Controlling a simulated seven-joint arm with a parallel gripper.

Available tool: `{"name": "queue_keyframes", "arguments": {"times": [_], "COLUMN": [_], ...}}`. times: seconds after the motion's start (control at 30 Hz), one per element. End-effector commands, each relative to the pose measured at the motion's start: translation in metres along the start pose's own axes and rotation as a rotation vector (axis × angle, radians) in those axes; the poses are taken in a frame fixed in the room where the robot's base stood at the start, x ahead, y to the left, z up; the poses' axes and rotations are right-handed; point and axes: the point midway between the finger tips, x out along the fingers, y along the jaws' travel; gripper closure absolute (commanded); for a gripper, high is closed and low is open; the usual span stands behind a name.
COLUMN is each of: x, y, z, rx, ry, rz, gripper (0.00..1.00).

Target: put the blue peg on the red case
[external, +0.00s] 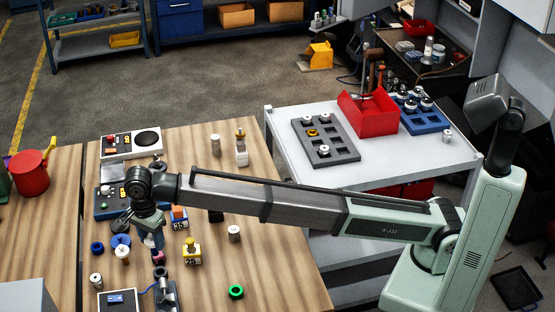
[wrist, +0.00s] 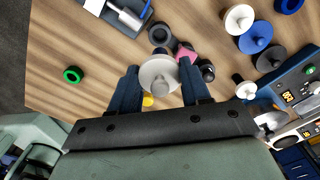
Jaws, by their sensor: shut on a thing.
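My gripper (wrist: 165,88) has its two dark blue fingers shut on a pale round flanged piece (wrist: 158,76) with a grey knob. No blue shows clearly on this piece. In the external view my gripper (external: 150,238) is low over the wooden table, and the held piece is hard to make out there. A blue round piece with a knob (wrist: 255,37) stands on the table in the wrist view; it also shows in the external view (external: 121,241).
Several small pieces crowd around my gripper, including a pink one (wrist: 187,52), a white flanged one (wrist: 239,18) and a yellow block (external: 192,251). A green ring (external: 236,292) lies on clearer table. A grey tray (external: 325,139) and blue tray (external: 424,122) flank the red box.

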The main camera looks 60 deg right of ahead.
Motion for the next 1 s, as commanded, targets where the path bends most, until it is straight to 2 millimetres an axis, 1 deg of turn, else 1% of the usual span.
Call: {"name": "queue_keyframes", "arguments": {"times": [0.07, 0.17, 0.27, 0.37, 0.4, 0.47, 0.5, 0.57, 0.6, 0.67, 0.7, 0.83, 0.9, 0.97, 1.0], "x": [-0.001, -0.001, -0.004, -0.011, -0.014, -0.019, -0.022, -0.026, -0.029, -0.032, -0.035, -0.042, -0.044, -0.046, -0.048], "y": [-0.003, -0.012, -0.026, -0.043, -0.049, -0.057, -0.060, -0.063, -0.065, -0.065, -0.064, -0.056, -0.047, -0.037, -0.029], "z": [-0.005, -0.018, -0.043, -0.076, -0.091, -0.114, -0.130, -0.154, -0.170, -0.194, -0.211, -0.264, -0.292, -0.316, -0.332], "rx": [0.007, 0.026, 0.060, 0.104, 0.123, 0.152, 0.170, 0.198, 0.217, 0.245, 0.264, 0.324, 0.357, 0.385, 0.404], "ry": [0.000, 0.000, 0.000, -0.001, -0.001, -0.001, -0.001, -0.001, -0.001, -0.001, -0.001, -0.001, -0.001, -0.001, -0.001], "rz": [0.000, 0.000, -0.001, -0.001, -0.002, -0.002, -0.002, -0.001, -0.001, -0.001, -0.002, -0.001, -0.001, -0.002, -0.002], "gripper": [0.91, 0.91, 0.91, 0.91, 0.91, 0.91, 0.91, 0.91, 0.91, 0.91, 0.91, 0.91, 0.91, 0.91, 0.91]}}
